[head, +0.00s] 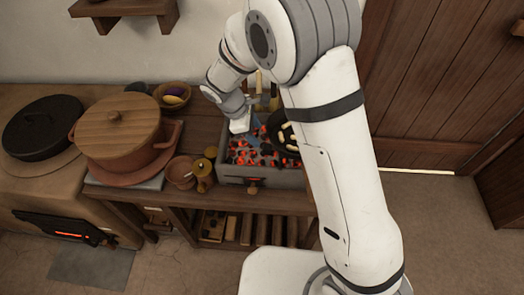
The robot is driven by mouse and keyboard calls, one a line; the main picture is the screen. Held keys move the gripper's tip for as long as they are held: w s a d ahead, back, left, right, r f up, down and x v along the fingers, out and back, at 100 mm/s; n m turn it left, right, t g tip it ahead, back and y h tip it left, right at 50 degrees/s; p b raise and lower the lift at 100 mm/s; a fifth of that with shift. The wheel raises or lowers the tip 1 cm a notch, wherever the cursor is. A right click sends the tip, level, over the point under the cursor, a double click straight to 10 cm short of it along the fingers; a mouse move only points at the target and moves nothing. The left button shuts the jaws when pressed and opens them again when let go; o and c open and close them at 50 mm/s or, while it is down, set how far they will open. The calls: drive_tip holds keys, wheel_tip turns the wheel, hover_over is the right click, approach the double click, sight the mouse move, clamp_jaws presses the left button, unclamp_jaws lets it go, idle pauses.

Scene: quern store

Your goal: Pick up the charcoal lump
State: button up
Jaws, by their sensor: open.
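Charcoal pieces (262,157), dark with glowing red-orange parts, lie in a grey rectangular brazier (285,180) on a wooden bench. I cannot tell which single lump the task means. My gripper (249,127) is over the back left part of the brazier, pointing down, close above the coals. It is open. Its far finger and whatever lies between the fingers are hard to make out. My arm hides the right part of the brazier.
A dark pan (284,137) with pale pieces sits at the brazier's right. Left of the brazier stand a brass-coloured mill (203,176), a small clay cup (181,171), a large lidded pot (121,137) and a bowl (174,96). A black lidded pan (43,127) is farther left.

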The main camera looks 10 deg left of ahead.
sight(265, 147)
drive_tip(key=x, duration=0.8)
drive_tip(key=shift+s+f, duration=0.1)
drive_tip(key=shift+s, duration=0.2)
drive_tip(key=c, duration=1.1)
